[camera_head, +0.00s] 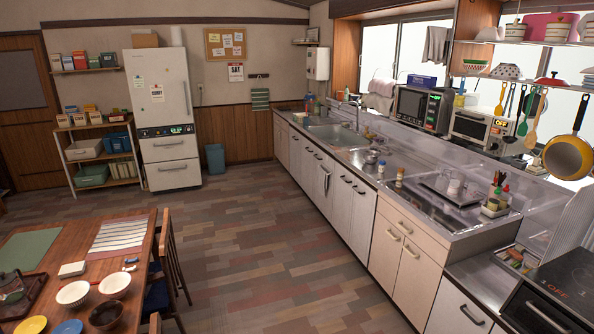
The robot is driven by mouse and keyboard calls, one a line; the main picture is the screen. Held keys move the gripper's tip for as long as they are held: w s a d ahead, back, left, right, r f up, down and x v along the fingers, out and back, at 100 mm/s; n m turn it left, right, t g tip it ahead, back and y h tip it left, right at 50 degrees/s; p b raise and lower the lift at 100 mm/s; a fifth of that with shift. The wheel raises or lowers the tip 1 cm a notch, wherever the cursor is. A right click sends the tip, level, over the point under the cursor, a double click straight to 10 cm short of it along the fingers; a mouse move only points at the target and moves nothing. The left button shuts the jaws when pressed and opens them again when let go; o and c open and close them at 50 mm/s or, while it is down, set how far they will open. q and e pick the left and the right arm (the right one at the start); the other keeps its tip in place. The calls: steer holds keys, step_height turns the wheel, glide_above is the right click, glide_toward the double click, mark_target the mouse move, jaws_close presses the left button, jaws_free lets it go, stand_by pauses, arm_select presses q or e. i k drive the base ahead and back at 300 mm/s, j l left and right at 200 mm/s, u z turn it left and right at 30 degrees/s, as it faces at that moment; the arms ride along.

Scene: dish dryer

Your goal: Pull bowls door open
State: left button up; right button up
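Neither of my grippers shows in the head view. No door in view is visibly marked as the bowls door, and I cannot tell which one it is. Pale lower cabinet doors (349,208) run along the counter on the right, and all look shut. A wood-toned cabinet with two doors (400,266) stands nearer, also shut. Several bowls stand on the dining table at the lower left, among them a white bowl (73,293) and a brown bowl (115,284).
The floor (265,256) between the dining table (128,235) and counter is open. Chairs (166,275) stand at the table's right side. A fridge (162,112) and a shelf rack (103,158) stand at the back. A black cooktop (574,277) is at the lower right.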

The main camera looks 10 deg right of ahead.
mark_target(340, 204)
steer(key=i+z, duration=0.3)
steer(key=i, duration=2.2)
steer(key=i+z, duration=0.1)
steer(key=i, duration=0.4)
steer(key=i+j+z, duration=0.1)
steer(key=i, duration=0.4)
steer(key=i+j+z, duration=0.1)
steer(key=i, duration=0.45)
steer(key=i+j+z, duration=0.15)
steer(key=i, duration=0.35)
steer(key=i+j+z, duration=0.1)
steer(key=i+j, duration=0.2)
steer(key=i, duration=0.15)
